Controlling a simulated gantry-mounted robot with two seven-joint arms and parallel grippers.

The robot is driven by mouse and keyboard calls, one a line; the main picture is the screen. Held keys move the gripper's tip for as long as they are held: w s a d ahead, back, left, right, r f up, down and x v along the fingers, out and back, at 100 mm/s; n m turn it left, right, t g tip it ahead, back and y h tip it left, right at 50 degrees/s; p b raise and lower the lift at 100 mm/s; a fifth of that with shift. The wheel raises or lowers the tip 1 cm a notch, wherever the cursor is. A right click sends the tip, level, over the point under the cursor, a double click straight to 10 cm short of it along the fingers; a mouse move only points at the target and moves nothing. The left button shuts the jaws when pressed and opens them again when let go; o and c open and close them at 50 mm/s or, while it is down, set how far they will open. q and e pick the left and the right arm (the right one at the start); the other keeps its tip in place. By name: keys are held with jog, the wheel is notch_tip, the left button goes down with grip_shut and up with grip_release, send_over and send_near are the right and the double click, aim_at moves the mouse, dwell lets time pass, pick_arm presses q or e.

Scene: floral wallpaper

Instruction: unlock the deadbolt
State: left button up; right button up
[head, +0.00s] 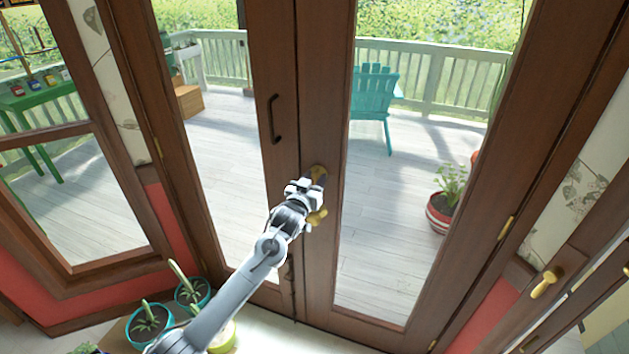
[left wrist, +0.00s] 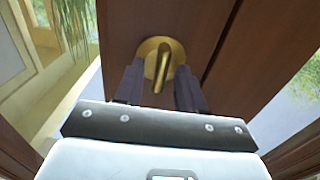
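The deadbolt (head: 319,170) is a round brass plate on the wooden door's inner stile, partly covered by my left gripper (head: 315,183). In the left wrist view, the deadbolt's brass plate (left wrist: 151,47) carries a narrow thumb-turn (left wrist: 162,72) that stands nearly upright, tilted slightly. My left gripper (left wrist: 160,74) has its two dark fingers apart, one on each side of the thumb-turn, with gaps visible between fingers and turn. Whether the fingertips touch the plate cannot be told. A brass door handle (head: 317,217) sits just below the deadbolt, partly behind my gripper. My right gripper is not in view.
The glass double doors are closed; the left leaf has a dark pull handle (head: 274,119). Potted plants (head: 150,322) stand at lower left, below my left arm. Another brass handle (head: 545,284) is at far right. A deck with a teal chair (head: 375,92) lies outside.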

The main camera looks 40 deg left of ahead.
pick_arm(q)
jog(key=shift+w, duration=0.1)
grip_shut()
